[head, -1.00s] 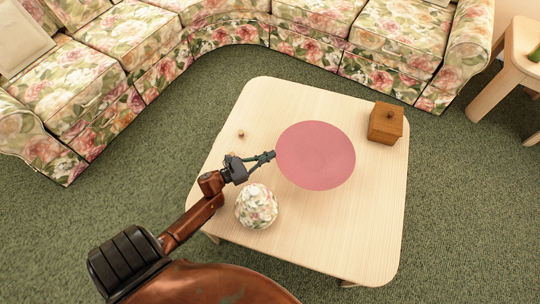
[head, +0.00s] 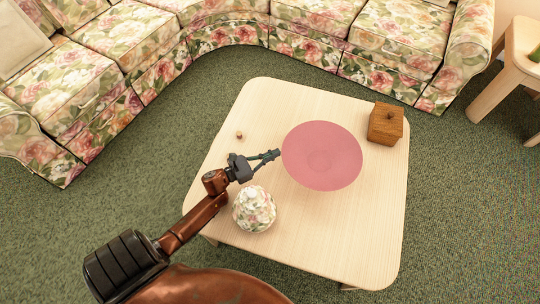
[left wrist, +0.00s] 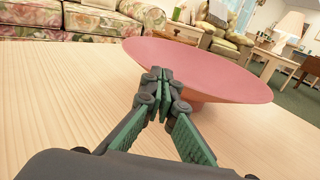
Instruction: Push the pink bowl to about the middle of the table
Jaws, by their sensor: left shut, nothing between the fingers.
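The pink bowl (head: 322,157) stands upright on the light wooden table (head: 350,240), a little right of and above the tabletop's middle in the head view. My left gripper (head: 276,154) is shut and empty, with its fingertips at the bowl's left edge. In the left wrist view the shut fingertips (left wrist: 160,75) overlap the near side of the pink bowl (left wrist: 215,75), which flares out from a narrow foot. I cannot tell whether they touch it. My right gripper is not in view.
A floral lidded jar (head: 254,209) stands close to my left gripper, at the table's near left. A wooden box (head: 385,124) stands right of the bowl with a small gap. A small brown knob-like object (head: 239,135) lies at the left. The table's near right is clear.

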